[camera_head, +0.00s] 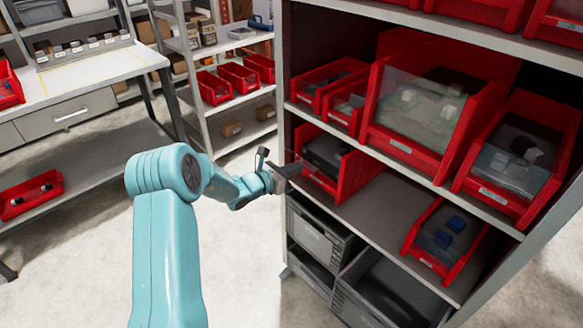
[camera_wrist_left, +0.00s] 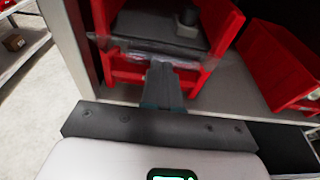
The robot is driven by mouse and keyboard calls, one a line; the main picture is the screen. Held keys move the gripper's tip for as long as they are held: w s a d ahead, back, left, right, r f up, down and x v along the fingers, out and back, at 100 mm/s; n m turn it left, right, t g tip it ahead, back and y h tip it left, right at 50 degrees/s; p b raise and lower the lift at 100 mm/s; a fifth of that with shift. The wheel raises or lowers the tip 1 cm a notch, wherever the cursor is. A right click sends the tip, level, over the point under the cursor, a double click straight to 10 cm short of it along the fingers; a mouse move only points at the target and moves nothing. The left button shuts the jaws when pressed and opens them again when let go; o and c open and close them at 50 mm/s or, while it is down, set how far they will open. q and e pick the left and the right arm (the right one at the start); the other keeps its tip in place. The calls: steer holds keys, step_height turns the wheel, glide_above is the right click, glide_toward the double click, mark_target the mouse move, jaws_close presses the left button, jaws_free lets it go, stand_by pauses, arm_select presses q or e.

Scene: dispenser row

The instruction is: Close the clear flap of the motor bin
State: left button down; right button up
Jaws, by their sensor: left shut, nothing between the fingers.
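The red bin (camera_head: 357,176) nearest my left gripper stands at the left end of the middle shelf and has dark contents; I take it for the motor bin. My left gripper (camera_head: 291,170) is shut and empty at the bin's front. In the wrist view its fingertips (camera_wrist_left: 161,72) are at the flap's edge; contact is unclear. My right gripper is out of view.
Red bins with clear fronts, such as a large one (camera_head: 412,110), fill the shelf above. Another red bin (camera_head: 440,240) stands to the right, beyond bare shelf (camera_head: 378,205). Grey crates (camera_head: 315,238) sit below. The rack's left post (camera_head: 283,110) is close to my gripper.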

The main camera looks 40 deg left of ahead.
arm_select(q)
steer(key=w+r+g+p, duration=0.1)
steer(key=r+p, duration=0.1)
steer(key=p, duration=0.1)
steer(key=w+r+g+p, duration=0.2)
steer(key=p, duration=0.1)
steer(key=shift+w+d+g, duration=0.1)
steer(key=shift+w+g, duration=0.05)
steer(key=shift+g, duration=0.15)
steer(key=shift+w+d+r+p, duration=0.1)
steer(key=shift+w+r+p, duration=0.05)
steer(key=shift+w+p, duration=0.6)
steer(key=shift+w+d+r+p, duration=0.1)
steer(key=shift+w+r+p, duration=0.15)
steer(key=shift+w+p, duration=0.55)
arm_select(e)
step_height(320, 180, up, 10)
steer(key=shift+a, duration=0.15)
arm_select(q)
steer(key=shift+w, duration=0.3)
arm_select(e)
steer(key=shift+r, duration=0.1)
arm_select(q)
steer(key=shift+s+f+b, duration=0.1)
steer(key=shift+s+b, duration=0.05)
steer(key=shift+b, duration=0.15)
